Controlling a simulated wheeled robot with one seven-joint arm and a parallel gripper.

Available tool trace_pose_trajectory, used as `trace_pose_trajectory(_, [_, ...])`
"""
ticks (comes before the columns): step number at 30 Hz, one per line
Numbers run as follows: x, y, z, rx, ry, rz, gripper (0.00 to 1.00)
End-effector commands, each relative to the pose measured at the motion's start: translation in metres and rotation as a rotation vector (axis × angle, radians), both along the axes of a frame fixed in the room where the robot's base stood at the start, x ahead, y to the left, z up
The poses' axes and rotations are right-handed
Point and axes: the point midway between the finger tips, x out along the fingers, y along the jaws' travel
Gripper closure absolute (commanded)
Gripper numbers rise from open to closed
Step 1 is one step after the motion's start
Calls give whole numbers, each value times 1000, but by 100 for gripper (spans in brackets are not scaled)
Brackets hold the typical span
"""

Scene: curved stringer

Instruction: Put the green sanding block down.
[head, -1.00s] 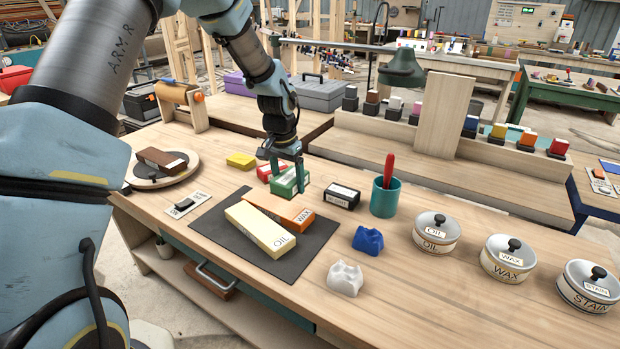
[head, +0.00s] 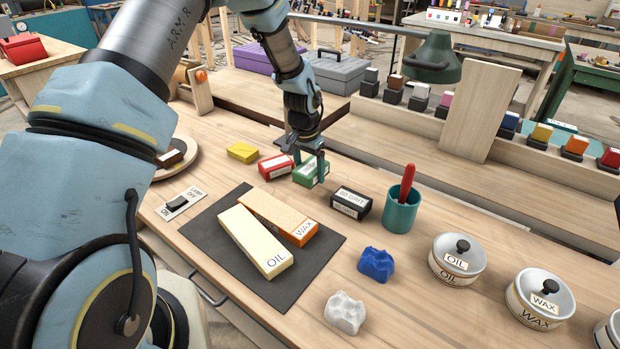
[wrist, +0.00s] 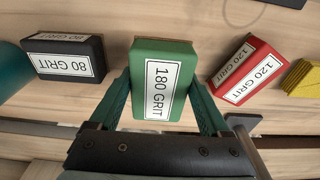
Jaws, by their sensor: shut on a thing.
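The green sanding block (head: 305,174) is between the fingers of my gripper (head: 309,170), which is shut on it. In the wrist view the block (wrist: 150,55) shows its white "180 GRIT" label, and a finger of my gripper (wrist: 160,88) lies along each side. The block is in the row between a red block (head: 276,166) and a black block (head: 350,203), with a gap on each side. It looks at or very near the bench top (head: 405,262); I cannot tell whether it touches.
A yellow block (head: 242,152) ends the row at left. A teal cup (head: 401,212) with a red-handled tool stands right of the black block. In front, a dark mat (head: 212,250) holds the OIL (head: 254,240) and WAX (head: 272,213) blocks. Blue (head: 376,263) and white (head: 344,312) lumps lie nearby.

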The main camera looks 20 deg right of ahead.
Motion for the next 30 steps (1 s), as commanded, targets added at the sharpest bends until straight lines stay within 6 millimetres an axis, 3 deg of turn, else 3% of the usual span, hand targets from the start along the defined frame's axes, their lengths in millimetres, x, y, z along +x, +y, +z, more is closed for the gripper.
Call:
trace_pose_trajectory(9, [0,1,-37,2,1,0,100])
trace_pose_trajectory(22, [0,0,-46,0,0,0,100])
trace_pose_trajectory(23, [0,0,-44,0,0,0,16])
trace_pose_trajectory(27, [0,0,-44,1,0,0,0])
trace_pose_trajectory(30, [-1,0,-44,1,0,0,0])
